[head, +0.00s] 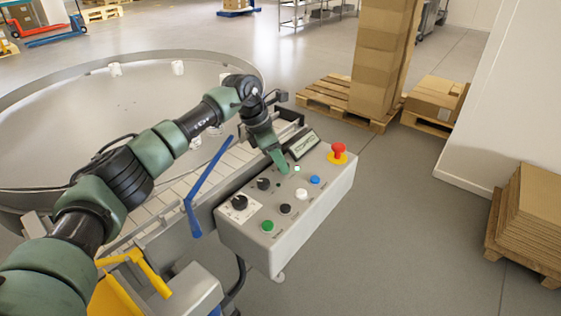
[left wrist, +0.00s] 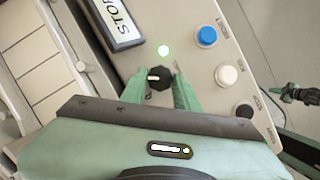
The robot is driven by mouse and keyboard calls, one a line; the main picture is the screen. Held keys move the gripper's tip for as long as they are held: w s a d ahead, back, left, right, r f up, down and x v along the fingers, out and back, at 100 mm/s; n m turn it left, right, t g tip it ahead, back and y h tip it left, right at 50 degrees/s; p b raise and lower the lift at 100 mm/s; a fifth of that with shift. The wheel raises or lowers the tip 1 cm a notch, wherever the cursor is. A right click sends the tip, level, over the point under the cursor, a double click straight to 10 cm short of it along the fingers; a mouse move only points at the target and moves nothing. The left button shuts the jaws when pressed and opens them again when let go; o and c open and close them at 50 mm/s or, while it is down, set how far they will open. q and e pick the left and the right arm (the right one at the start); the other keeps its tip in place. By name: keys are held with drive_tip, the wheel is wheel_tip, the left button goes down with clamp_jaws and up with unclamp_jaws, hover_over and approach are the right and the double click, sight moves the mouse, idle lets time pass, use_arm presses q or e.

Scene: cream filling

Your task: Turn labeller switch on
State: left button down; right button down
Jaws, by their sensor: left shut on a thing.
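The control box (head: 322,191) is a light grey panel with several knobs and buttons, standing beside the conveyor. My left gripper (head: 283,168) reaches down onto its upper part. In the left wrist view, the two green fingers of my left gripper (left wrist: 159,88) are on either side of a black rotary switch (left wrist: 158,76) with a white mark and are shut on it. In the head view the gripper hides this switch. My right gripper does not show clearly.
On the panel are a red emergency stop (head: 338,151), a blue button (head: 315,180), a white button (head: 301,194), a green button (head: 267,226) and a display (head: 303,145). A blue lever (head: 207,180) stands left of the box.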

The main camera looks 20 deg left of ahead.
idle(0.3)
use_arm(q)
drive_tip(key=c, duration=1.1)
unclamp_jaws()
drive_tip(key=shift+o, duration=0.2)
drive_tip(key=v, duration=0.8)
drive_tip(key=shift+b, duration=0.45)
drive_tip(key=shift+f, duration=0.1)
